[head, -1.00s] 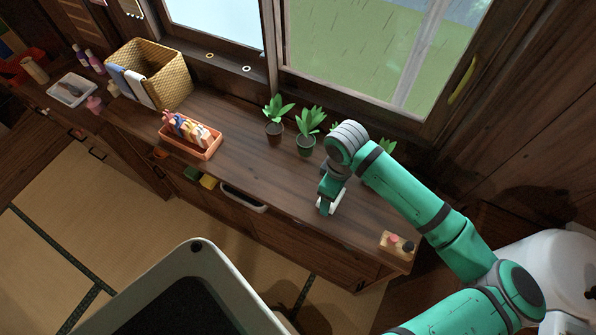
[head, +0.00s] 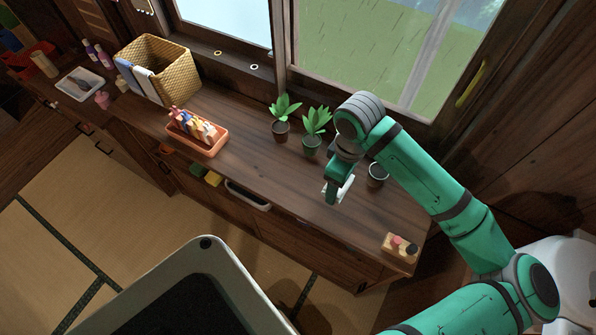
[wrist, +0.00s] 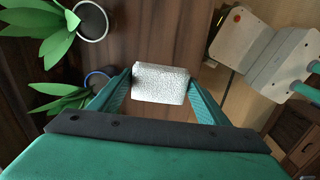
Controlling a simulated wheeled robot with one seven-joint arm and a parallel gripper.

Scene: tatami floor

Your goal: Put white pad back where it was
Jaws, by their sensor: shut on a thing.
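The white pad (wrist: 160,84) is a small, speckled white block. In the wrist view it sits between the two green fingers of my gripper (wrist: 160,92), which are shut on it from both sides. In the head view my gripper (head: 336,190) is over the right part of the wooden counter (head: 290,190), and part of the pad (head: 348,187) shows beside the fingers. The gripper hides the rest of it. I cannot tell exactly how high it is above the counter.
Potted plants (head: 282,125) (head: 314,140) stand by the window, and a pot (head: 377,173) is just right of my gripper. A wooden block with small knobs (head: 401,247) is at the counter's right end. An orange tray (head: 197,143) and wicker basket (head: 180,75) are farther left.

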